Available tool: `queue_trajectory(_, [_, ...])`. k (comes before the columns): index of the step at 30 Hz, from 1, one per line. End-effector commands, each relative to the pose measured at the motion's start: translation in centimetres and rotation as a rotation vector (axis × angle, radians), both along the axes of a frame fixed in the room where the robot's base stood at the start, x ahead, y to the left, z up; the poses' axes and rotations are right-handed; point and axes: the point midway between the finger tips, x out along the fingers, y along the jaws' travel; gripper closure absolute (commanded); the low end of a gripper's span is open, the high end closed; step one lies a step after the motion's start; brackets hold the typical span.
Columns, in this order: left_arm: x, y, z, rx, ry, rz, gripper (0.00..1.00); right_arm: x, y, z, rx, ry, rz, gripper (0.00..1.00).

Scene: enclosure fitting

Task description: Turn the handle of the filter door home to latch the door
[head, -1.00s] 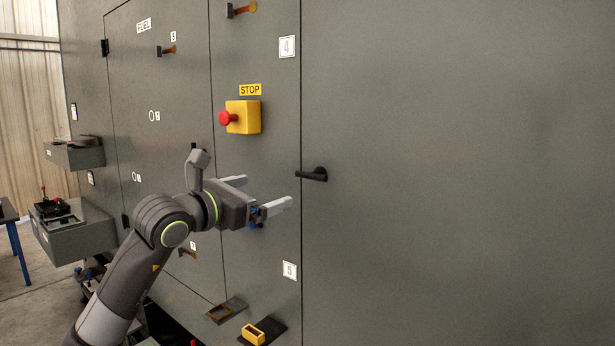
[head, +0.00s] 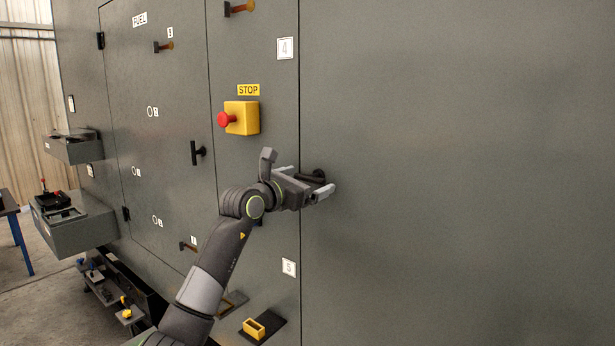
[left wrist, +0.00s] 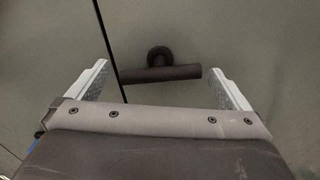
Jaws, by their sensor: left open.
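A dark lever handle (head: 320,174) is on the large grey door (head: 450,180), just right of a vertical seam. I see no filter label. My left gripper (head: 312,182) is open at this handle, with a finger to either side. In the left wrist view the handle's dark bar (left wrist: 165,74) lies crosswise between the open fingers of my left gripper (left wrist: 160,67). Gaps show between the bar's ends and both fingers. The round pivot shows just beyond the bar. In the head view the gripper partly hides the handle. My right gripper is not in view.
A yellow STOP box (head: 242,117) with a red button juts out above left. A black upright handle (head: 196,153) is on the FUEL door (head: 160,120). A yellow socket (head: 254,328) juts out below. The door's face to the right is clear.

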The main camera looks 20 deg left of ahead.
Motion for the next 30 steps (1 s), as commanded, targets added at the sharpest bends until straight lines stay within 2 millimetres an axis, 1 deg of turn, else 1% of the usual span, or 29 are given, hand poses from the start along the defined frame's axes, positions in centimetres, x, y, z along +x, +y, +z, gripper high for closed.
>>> queue_trajectory(3, [0.63,-0.25,0.01,-0.001,0.001,0.0,0.0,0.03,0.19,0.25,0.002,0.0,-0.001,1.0])
queue_trajectory(6, [0.84,-0.32,-0.03,0.0,0.0,0.0,0.0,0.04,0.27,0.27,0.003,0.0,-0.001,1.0])
queue_trajectory(14, [0.88,-0.34,-0.06,0.0,0.001,0.0,0.0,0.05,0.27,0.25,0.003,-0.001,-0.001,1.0])
queue_trajectory(21, [0.86,-0.33,-0.05,0.0,0.001,0.0,0.31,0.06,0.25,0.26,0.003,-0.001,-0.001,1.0])
queue_trajectory(22, [0.86,-0.32,-0.05,0.0,0.001,0.0,0.33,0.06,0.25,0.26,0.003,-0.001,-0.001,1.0])
queue_trajectory(30, [0.85,-0.33,-0.01,-0.03,0.012,0.0,0.34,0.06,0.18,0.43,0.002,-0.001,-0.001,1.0])
